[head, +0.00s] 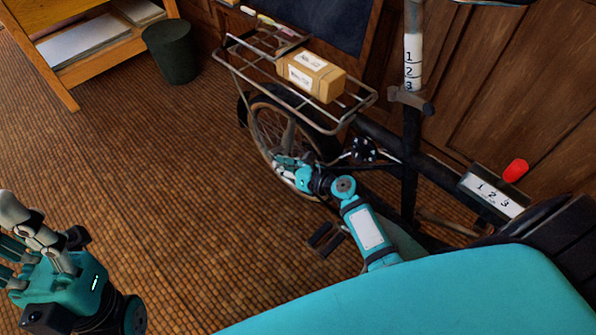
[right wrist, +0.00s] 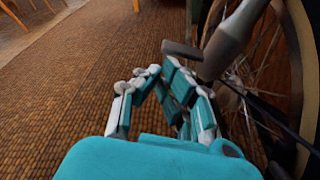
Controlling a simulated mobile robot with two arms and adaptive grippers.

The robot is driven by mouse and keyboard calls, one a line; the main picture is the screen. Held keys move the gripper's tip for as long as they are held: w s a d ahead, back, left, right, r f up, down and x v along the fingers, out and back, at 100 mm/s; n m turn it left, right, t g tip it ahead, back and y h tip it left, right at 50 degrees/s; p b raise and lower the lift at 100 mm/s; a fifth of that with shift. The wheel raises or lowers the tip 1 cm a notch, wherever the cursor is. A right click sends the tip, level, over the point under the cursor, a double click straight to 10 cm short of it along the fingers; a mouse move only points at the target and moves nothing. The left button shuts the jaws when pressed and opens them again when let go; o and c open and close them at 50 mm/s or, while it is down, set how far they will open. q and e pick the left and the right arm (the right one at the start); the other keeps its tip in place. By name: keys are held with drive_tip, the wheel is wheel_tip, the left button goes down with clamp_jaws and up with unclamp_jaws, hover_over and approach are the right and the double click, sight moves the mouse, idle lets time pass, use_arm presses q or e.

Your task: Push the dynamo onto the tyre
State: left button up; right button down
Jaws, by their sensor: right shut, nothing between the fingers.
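A grey, bottle-shaped part that looks like the dynamo (right wrist: 236,38) stands tilted beside the bicycle's rear wheel in the right wrist view. The tyre (right wrist: 297,60) curves along the right side there, and it also shows below the rack in the head view (head: 309,128). I cannot tell whether dynamo and tyre touch. My right gripper (right wrist: 163,76) is shut and empty, its fingertips just left of and below the dynamo; contact is unclear. In the head view the right gripper (head: 283,163) covers the dynamo's area. My left gripper (head: 14,247) is at the left edge, fingers partly cut off.
A cardboard box (head: 312,76) sits on the rear rack (head: 353,107) above the wheel. A dark bin (head: 170,52) and a wooden shelf (head: 68,87) stand at the upper left. The tiled floor (head: 150,160) between is clear. A wooden wall (head: 520,90) lies behind the bicycle.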

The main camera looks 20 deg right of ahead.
drive_tip(key=v, duration=0.9)
drive_tip(key=shift+s+d, duration=0.2)
drive_tip(key=shift+s, duration=0.1)
drive_tip(key=shift+r, duration=0.15)
